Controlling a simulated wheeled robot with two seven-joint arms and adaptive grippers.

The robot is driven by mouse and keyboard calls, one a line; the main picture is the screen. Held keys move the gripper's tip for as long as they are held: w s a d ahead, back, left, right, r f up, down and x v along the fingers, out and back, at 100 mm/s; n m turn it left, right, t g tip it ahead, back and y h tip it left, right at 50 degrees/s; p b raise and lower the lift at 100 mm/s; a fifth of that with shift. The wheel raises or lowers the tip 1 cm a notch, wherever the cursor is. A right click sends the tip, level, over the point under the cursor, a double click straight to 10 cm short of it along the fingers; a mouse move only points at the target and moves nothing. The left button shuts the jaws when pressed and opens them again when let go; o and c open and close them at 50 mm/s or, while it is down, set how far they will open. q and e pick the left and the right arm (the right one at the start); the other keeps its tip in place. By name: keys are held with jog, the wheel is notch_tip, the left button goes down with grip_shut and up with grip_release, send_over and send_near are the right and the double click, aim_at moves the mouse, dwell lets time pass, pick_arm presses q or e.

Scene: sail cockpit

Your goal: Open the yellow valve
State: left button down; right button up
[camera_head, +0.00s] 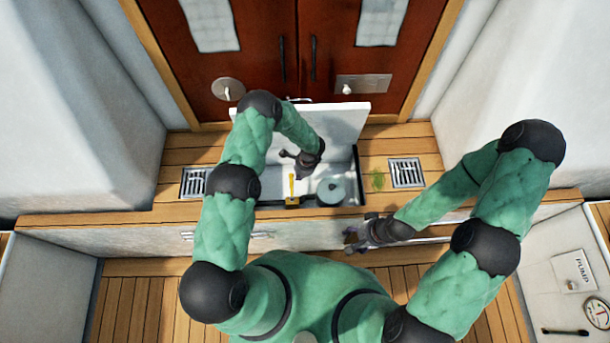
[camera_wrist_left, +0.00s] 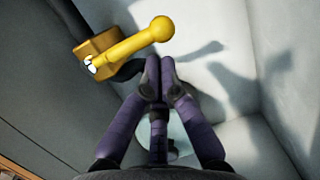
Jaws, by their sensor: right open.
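The yellow valve (camera_head: 292,200) is in the open white locker, with its lever standing up towards the back in the head view. In the left wrist view the valve's yellow lever (camera_wrist_left: 138,43) ends in a round knob and points up to the right from its block. My left gripper (camera_head: 288,155) is inside the locker, just behind the valve. Its fingertips (camera_wrist_left: 160,64) are together with nothing between them, close beside the lever and apart from its knob. My right gripper (camera_head: 350,238) is open and empty in front of the bench's front edge.
The white locker lid (camera_head: 345,119) stands raised at the back. A round grey-blue pot (camera_head: 331,191) sits right of the valve in the locker. Grates (camera_head: 406,172) lie in the wooden bench on both sides. Red-brown doors (camera_head: 345,60) are behind.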

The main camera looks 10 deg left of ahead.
aim_at(291, 177)
pick_arm(q)
jog(key=shift+a+n+b, duration=0.5)
jog(key=shift+a+n, duration=0.15)
jog(key=shift+n, duration=0.15)
dwell(0.4)
jog(key=a+n+b, duration=0.1)
jog(key=a+n, duration=0.1)
jog(key=shift+s+a+f+n+g+b, duration=0.1)
jog(key=shift+s+a+n+g+b, duration=0.1)
jog(key=shift+n+g+b, duration=0.2)
jog(key=s+a+n+h+b, duration=0.2)
jog(key=s+a+n, duration=0.4)
jog(key=n, duration=0.8)
jog(key=shift+s+a+g+h, duration=0.15)
jog(key=shift+s+g+h, duration=0.35)
jog(key=shift+s, duration=0.55)
